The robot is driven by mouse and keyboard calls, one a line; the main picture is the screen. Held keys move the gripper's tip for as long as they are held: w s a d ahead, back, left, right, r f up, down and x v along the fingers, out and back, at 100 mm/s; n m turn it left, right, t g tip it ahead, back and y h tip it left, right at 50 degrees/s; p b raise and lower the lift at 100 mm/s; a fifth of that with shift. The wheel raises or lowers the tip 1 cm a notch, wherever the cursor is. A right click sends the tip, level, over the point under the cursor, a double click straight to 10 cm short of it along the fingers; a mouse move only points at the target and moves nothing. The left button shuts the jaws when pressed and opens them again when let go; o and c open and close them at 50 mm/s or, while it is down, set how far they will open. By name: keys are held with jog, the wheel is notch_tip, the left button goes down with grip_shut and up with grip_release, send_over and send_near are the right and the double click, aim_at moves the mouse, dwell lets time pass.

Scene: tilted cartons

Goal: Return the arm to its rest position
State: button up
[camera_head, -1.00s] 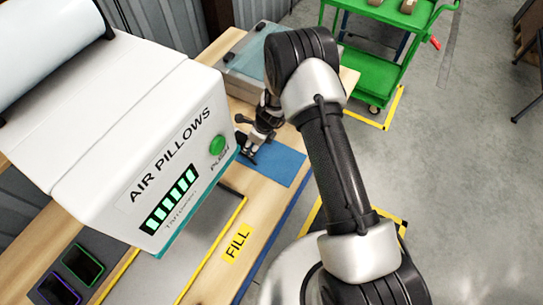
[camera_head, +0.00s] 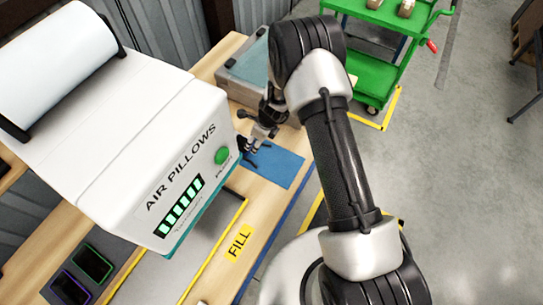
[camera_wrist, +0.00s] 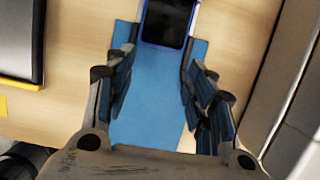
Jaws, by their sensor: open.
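My arm reaches from the lower right of the head view over the wooden bench. My gripper (camera_head: 252,146) is open and points down above the blue mat (camera_head: 282,168), just right of the air pillow machine. In the wrist view, my gripper (camera_wrist: 157,58) has its two fingers well apart, with nothing held between them. Below them lies the blue mat (camera_wrist: 148,108). A dark flat device with a blue rim (camera_wrist: 168,22) lies at the mat's far end, partly cut off by the frame's top edge.
The white air pillow machine (camera_head: 150,150) stands close left of my gripper. A grey box with a clear bluish top (camera_head: 245,72) is behind it. Two dark devices, rimmed green (camera_head: 92,262) and purple (camera_head: 70,288), lie at lower left. A green cart (camera_head: 385,65) stands at upper right. The right floor is open.

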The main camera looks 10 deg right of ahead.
jog(key=shift+r+p, duration=0.45)
jog(key=shift+r, duration=0.35)
notch_tip(320, 180, up, 13)
jog(key=n+b, duration=0.3)
jog(key=n, duration=0.3)
jog(key=s+d+r+n+t+b, duration=0.1)
jog(key=s+d+r+n, duration=0.1)
jog(key=s+r+n, duration=0.35)
jog(key=s+d+r+n+b, duration=0.2)
jog(key=s+r, duration=0.1)
jog(key=r, duration=0.5)
jog(key=s+d+r+n+h+b, duration=0.1)
jog(key=s+d+n, duration=0.3)
jog(key=s, duration=0.7)
jog(key=s+d+r+n+t+h+b, duration=0.1)
jog(key=s+d+r+n+b, duration=0.2)
jog(key=s+n, duration=0.4)
jog(key=s+d+b, duration=0.1)
jog(key=s+d, duration=0.1)
jog(key=s, duration=0.2)
jog(key=shift+s+d+n+t+h, duration=0.2)
jog(key=shift+s+n+t+h, duration=0.1)
jog(key=shift+n+h, duration=0.1)
